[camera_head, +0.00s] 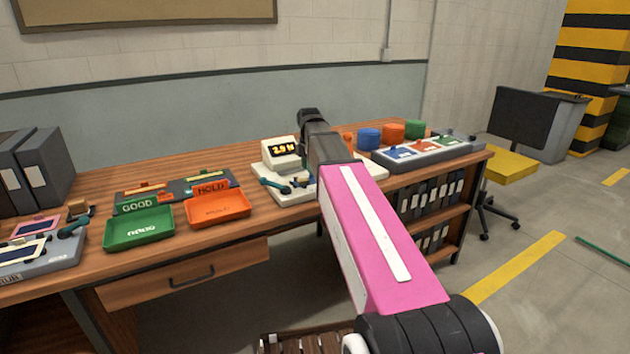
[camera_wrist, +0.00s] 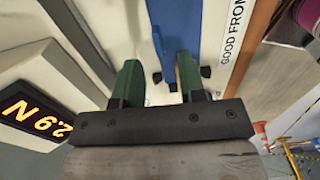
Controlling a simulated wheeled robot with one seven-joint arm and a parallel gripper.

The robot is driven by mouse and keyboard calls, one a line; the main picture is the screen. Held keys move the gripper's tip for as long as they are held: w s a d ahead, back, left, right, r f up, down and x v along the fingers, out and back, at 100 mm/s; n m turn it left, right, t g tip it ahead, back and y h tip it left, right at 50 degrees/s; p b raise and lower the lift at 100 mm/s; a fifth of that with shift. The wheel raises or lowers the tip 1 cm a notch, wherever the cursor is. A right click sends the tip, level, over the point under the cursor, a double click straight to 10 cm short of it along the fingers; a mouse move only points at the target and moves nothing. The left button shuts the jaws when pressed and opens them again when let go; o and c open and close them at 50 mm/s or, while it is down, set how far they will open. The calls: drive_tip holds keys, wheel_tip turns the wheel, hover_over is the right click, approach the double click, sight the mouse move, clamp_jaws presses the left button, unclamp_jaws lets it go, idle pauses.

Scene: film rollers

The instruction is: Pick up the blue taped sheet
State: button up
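My gripper (camera_wrist: 160,75) shows in the wrist view with its two green fingers apart. A blue piece (camera_wrist: 174,28) on a pale surface lies beyond and between the fingertips; I cannot tell whether it is the blue taped sheet, and contact is not clear. In the head view my arm hides the gripper. Which one is the taped sheet is unclear.
A white tester with a 2.9 N display (camera_head: 284,150) stands mid-desk; the display (camera_wrist: 32,112) is close in the wrist view. Green (camera_head: 138,228) and orange (camera_head: 218,208) trays stand left of it. Blue, orange and green rollers (camera_head: 391,131) stand behind the rack. Binders (camera_head: 42,165) stand far left.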

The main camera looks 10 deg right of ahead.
drive_tip(key=shift+f, duration=1.3)
clamp_jaws()
